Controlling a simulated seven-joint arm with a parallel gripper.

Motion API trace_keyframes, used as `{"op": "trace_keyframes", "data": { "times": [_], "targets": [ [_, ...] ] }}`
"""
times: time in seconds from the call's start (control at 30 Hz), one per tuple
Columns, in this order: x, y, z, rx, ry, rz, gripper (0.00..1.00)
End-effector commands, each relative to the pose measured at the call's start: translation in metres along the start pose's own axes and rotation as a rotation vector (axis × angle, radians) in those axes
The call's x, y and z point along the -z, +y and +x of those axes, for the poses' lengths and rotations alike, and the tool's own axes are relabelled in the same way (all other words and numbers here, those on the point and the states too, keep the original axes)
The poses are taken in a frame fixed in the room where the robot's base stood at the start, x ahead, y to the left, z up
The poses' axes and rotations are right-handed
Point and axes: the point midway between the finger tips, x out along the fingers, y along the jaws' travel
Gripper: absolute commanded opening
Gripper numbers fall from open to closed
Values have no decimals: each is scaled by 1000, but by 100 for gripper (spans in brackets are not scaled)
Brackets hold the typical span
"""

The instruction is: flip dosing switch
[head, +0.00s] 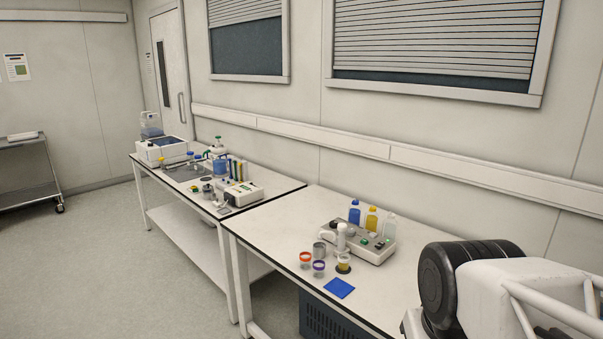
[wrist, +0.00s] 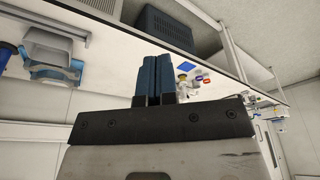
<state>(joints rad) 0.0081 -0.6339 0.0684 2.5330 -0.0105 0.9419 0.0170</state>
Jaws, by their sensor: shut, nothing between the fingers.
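In the head view, a white control box (head: 369,246) with small dark and green-lit controls stands on the near bench. A second white box (head: 243,193) with small controls is on the far bench. The dosing switch is too small to single out on either box. In the wrist view, my gripper (wrist: 153,56) has its two dark blue fingers together, with nothing between them. It is well apart from both control boxes. The gripper does not show in the head view.
The near bench (head: 283,239) holds a blue mat (head: 339,288), which also shows in the wrist view (wrist: 187,66), red- and purple-rimmed jars and several bottles. A dark blue-grey box (head: 330,320) is under it. The far bench holds lab equipment. Open floor (head: 130,270) lies at left.

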Motion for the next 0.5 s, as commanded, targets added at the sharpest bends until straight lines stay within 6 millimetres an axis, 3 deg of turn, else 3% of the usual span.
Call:
{"op": "trace_keyframes", "data": {
  "times": [0.27,0.5],
  "targets": [
    [3,0,-1,0,-1,3,0],
    [22,1,-5,-1,-8,24,0]
  ]
}}
